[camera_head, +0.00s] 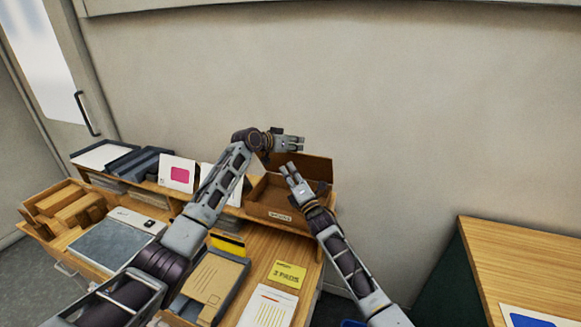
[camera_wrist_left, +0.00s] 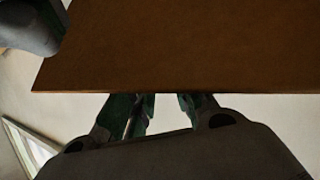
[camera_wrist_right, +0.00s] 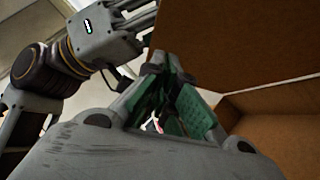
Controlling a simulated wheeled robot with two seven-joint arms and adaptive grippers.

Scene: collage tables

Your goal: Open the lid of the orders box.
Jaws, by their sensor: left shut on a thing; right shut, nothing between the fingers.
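The orders box (camera_head: 270,207) is a brown box with a small label on its front, at the right end of the desk's raised shelf. Its lid (camera_head: 317,168) stands up at the back, and the interior shows. My left gripper (camera_head: 299,143) is at the lid's top edge, shut on it; in the left wrist view the brown lid panel (camera_wrist_left: 185,50) reaches the fingers. My right gripper (camera_head: 289,171) is shut and empty, in front of the lid and above the box. The right wrist view shows the lid (camera_wrist_right: 235,45) close beside its fingers and the box wall (camera_wrist_right: 280,120) below.
Left of the box, the shelf holds a card with a pink square (camera_head: 181,174) and dark trays (camera_head: 140,163). Envelopes (camera_head: 213,277), a yellow note (camera_head: 288,273) and a paper (camera_head: 267,307) cover the desk front. Another table (camera_head: 520,262) stands at right, across a gap.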

